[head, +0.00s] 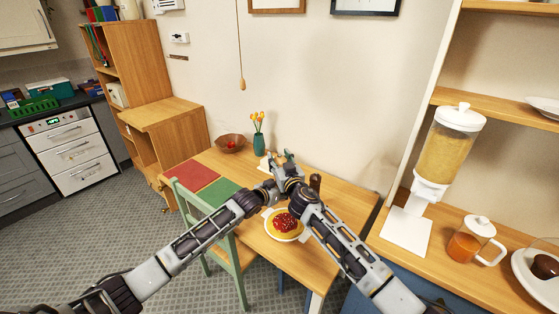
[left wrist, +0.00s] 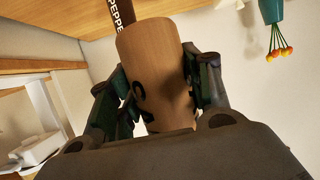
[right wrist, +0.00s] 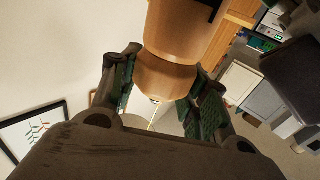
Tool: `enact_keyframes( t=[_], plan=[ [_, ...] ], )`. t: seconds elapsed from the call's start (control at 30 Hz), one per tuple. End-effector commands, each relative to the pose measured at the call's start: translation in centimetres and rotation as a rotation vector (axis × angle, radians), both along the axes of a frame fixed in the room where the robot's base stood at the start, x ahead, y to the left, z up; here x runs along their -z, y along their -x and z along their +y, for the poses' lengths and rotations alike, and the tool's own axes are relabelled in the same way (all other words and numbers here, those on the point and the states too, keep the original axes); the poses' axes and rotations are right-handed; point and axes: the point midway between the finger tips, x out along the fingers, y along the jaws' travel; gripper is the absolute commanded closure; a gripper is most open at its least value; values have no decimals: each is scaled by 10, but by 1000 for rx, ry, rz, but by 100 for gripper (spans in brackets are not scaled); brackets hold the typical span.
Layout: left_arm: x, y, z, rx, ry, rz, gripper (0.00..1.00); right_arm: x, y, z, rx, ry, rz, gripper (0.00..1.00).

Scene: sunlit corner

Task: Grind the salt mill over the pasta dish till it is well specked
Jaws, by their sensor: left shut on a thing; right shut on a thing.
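The salt mill is a light wooden cylinder with a dark letter on it, seen close up in the left wrist view (left wrist: 155,65). My left gripper (left wrist: 152,85) is shut around its body. In the right wrist view, my right gripper (right wrist: 160,85) is shut on the mill's rounded, narrower end (right wrist: 165,82). In the head view both grippers meet above the table, and my arms mostly hide the mill. The pasta dish (head: 298,236), a pale plate with yellow pasta and red sauce, sits below and nearer than the grippers. Specks on it are too small to tell.
A dark pepper mill (head: 315,183) stands close to the right gripper. A green vase of yellow flowers (head: 259,145) and a brown bowl (head: 230,143) stand at the table's back. Red (head: 191,174) and green (head: 221,194) mats lie left. A green chair (head: 212,220) stands at the table's left.

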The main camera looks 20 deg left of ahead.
Motion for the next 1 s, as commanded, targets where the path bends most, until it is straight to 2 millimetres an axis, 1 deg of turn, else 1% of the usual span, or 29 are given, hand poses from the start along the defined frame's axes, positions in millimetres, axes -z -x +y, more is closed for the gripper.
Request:
enact_keyframes(
  t=[0.23,0.53,0.57,0.73,1.0],
  plan=[
    [0,0,1,-2,-1,0,83,3,0,-3,35,1,8,79],
    [-3,-1,2,-3,0,-4,83,5,-2,-5,40,7,9,79],
    [-3,-2,2,-3,0,-5,83,6,-2,-5,41,7,9,54],
    [-3,-1,2,-3,1,-6,83,6,-2,-5,40,7,9,32],
    [-3,-1,1,-1,1,-5,83,5,-1,-4,38,5,9,32]
  ],
)
